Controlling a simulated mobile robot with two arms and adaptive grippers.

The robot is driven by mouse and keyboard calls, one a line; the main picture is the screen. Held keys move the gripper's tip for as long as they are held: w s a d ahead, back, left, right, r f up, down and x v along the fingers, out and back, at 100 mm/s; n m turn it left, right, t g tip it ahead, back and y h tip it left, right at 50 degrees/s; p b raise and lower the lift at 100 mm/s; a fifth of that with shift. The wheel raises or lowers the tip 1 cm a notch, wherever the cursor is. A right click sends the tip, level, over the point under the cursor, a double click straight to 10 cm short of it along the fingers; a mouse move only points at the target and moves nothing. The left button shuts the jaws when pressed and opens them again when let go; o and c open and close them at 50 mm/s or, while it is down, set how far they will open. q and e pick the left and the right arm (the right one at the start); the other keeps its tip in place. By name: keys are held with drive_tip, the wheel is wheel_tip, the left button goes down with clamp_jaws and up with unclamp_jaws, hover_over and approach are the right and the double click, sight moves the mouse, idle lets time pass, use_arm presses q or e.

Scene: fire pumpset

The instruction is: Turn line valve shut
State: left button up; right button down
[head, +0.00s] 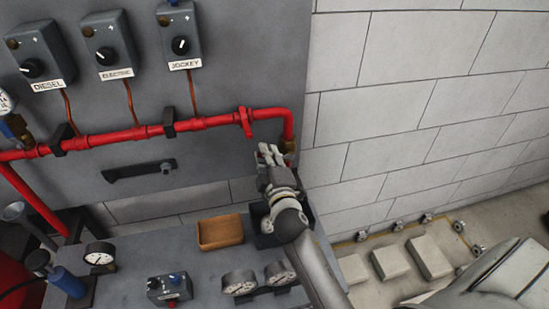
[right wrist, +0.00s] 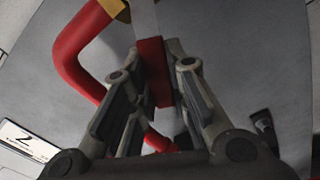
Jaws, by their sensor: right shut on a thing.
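The line valve sits at the right end of the red pipe, with a brass body (head: 288,147) below the pipe's bend. Its red lever handle (right wrist: 154,72) shows in the right wrist view, between the fingers, with a grey metal piece above it. My right gripper (head: 270,153) is at the valve, just left of the brass body. It is shut on the lever, and it also shows in the right wrist view (right wrist: 158,62). The gripper hides the lever in the head view. My left gripper is not in view.
The red pipe (head: 205,122) runs along the grey panel below the DIESEL (head: 33,66), ELECTRIC (head: 109,45) and JOCKEY (head: 181,38) control boxes. A brown tray (head: 220,232), gauges (head: 240,281) and a small switch box (head: 170,289) stand on the grey bench below.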

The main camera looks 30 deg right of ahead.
drive_tip(key=shift+w+a+f+n+b, duration=0.1)
drive_tip(key=shift+a+f+n+b, duration=0.15)
drive_tip(key=shift+f+n, duration=0.55)
drive_tip(key=n, duration=0.1)
drive_tip(key=f+n+b, duration=0.1)
drive_tip(key=n, duration=0.1)
drive_tip(key=shift+f, duration=0.3)
drive_tip(key=shift+n, duration=0.3)
drive_tip(key=c, duration=1.4)
unclamp_jaws()
drive_tip(key=shift+f, duration=0.1)
